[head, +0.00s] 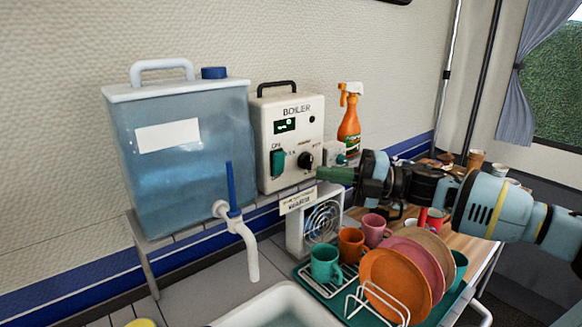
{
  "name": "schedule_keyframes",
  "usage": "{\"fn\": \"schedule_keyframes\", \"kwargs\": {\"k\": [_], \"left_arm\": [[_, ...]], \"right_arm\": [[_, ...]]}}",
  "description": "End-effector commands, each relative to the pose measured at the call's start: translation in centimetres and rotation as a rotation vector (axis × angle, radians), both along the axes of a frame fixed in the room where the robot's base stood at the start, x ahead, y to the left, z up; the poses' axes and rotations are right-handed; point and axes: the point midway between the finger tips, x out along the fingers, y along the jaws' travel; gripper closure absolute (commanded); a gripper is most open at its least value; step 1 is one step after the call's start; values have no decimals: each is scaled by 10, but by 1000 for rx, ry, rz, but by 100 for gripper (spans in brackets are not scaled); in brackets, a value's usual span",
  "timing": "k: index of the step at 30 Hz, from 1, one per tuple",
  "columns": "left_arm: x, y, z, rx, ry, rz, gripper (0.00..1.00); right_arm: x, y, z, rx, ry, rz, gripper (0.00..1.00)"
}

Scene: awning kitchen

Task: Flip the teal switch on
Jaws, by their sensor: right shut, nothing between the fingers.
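The teal switch (277,163) is on the lower left of the front of the white boiler (291,125), under a small "ON" label. I cannot tell which way its rocker is tilted. A black knob (305,160) is to its right on the same panel. My right gripper (322,174) comes in from the right, with its green fingers shut and empty. Its tips show just right of the boiler's lower right corner, past the knob and apart from the switch. The switch is not covered. My left gripper is not in view.
A blue water tank (185,160) with a white tap (243,245) stands left of the boiler. Below are a small fan (320,222) and a dish rack with cups and plates (395,280). An orange spray bottle (349,125) stands behind, to the right.

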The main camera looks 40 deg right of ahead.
Motion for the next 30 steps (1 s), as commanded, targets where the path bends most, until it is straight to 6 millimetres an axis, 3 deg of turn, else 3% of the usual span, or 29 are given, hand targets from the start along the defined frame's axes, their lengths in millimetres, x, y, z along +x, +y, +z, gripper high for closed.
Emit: {"fn": "schedule_keyframes", "kwargs": {"k": [10, 18, 30], "left_arm": [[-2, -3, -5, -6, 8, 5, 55], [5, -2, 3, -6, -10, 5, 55], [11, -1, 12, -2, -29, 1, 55]], "right_arm": [[15, 18, 6, 2, -7, 0, 100], [30, 36, 11, 3, -10, 1, 100], [63, 37, 15, 3, -8, -2, 100]]}}
